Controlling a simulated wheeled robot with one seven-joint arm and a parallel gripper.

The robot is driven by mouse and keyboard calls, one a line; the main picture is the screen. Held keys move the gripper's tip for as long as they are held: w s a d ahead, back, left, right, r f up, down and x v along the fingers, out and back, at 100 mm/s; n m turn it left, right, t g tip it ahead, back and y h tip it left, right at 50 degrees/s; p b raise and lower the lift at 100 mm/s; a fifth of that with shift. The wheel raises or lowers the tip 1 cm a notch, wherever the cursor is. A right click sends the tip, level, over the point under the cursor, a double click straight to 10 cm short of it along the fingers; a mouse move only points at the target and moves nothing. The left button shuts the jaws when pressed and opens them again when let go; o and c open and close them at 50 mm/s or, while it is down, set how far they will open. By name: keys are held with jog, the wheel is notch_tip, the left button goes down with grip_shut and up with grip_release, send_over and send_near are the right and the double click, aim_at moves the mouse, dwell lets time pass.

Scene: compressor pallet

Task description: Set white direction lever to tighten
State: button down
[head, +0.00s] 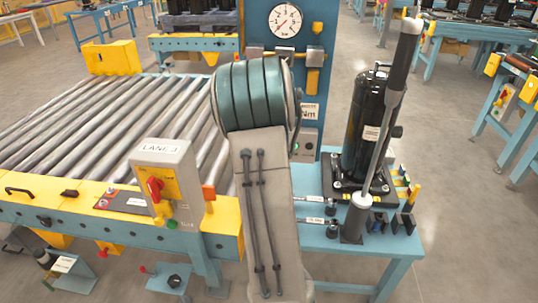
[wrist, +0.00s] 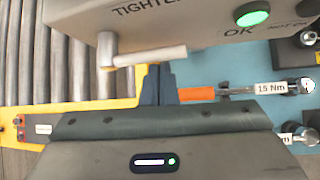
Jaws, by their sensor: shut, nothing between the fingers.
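The white direction lever (wrist: 150,57) shows in the wrist view. It runs roughly level from a round metal pivot (wrist: 106,48) on the left toward the right. It sits on a light panel (wrist: 200,25) below the word TIGHTEN, whose end is cut off. My gripper (wrist: 158,72) is shut and empty, its dark fingers just below the lever's right half in the picture. I cannot tell whether they touch it. In the head view my arm hides the lever and my gripper.
A green OK light (wrist: 252,14) glows on the panel. In the head view, a black compressor (head: 368,125) stands right of my arm, and a roller conveyor (head: 90,125) lies left.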

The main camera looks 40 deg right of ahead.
jog(key=s+a+r+p, duration=0.3)
jog(key=s+a+r, duration=0.2)
dwell(0.4)
jog(key=shift+r, duration=0.15)
dwell(0.4)
jog(key=s+a+r+m+g+p, duration=0.1)
jog(key=s+a+r+m+p, duration=0.3)
jog(key=r+m, duration=0.3)
jog(key=s+a+r+m+p, duration=0.1)
jog(key=a+r+m+p, duration=0.3)
jog(key=a+r+m, duration=0.3)
jog(key=s+a+r+m+g+y+p, duration=0.1)
jog(key=s+a+r+m+y+p, duration=0.1)
jog(key=s+a+m, duration=0.4)
jog(key=s+a+r+m+g+y+p, duration=0.2)
jog(key=s+a+r+m+p, duration=0.2)
jog(key=s+a, duration=0.4)
jog(key=a+r+m, duration=0.1)
jog(key=a+m, duration=0.1)
jog(key=a, duration=0.1)
jog(key=shift+s+a+r+p, duration=0.15)
jog(key=shift+s+r+p, duration=0.2)
